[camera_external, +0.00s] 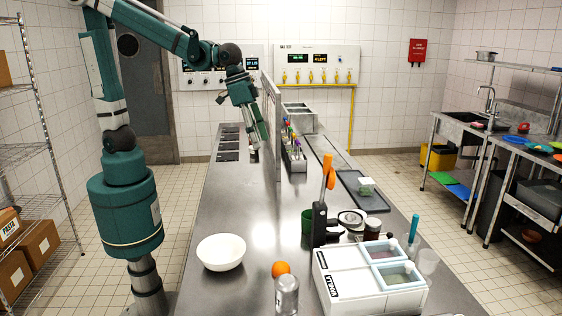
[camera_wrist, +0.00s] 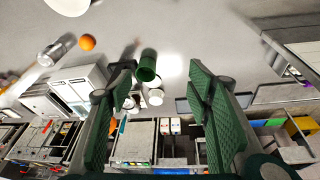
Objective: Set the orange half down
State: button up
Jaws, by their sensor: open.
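A round orange piece (camera_external: 281,269), which I take as the orange half, rests at the near end of the steel counter, by the top of a metal cylinder (camera_external: 287,294). I cannot tell whether it touches the cylinder. It also shows in the wrist view (camera_wrist: 88,42) at upper left, well beyond my fingers. My gripper (camera_external: 248,122) is raised above the far part of the counter, far from the orange piece. In the wrist view its two green fingers (camera_wrist: 158,82) are spread wide with nothing held between them.
A white bowl (camera_external: 221,252) stands left of the orange piece. A white box with lidded compartments (camera_external: 340,283), a green cup (camera_external: 307,222) and an upright orange-handled tool (camera_external: 328,172) stand to the right. A thin upright panel (camera_external: 270,115) rises beside my gripper. The counter's left middle is clear.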

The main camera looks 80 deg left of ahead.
jog(key=s+a+n+t+y, duration=0.1)
jog(key=s+a+n+t, duration=0.1)
jog(key=s+a, duration=1.5)
jog(key=a+t, duration=0.1)
jog(key=a, duration=0.3)
jog(key=shift+t, duration=0.4)
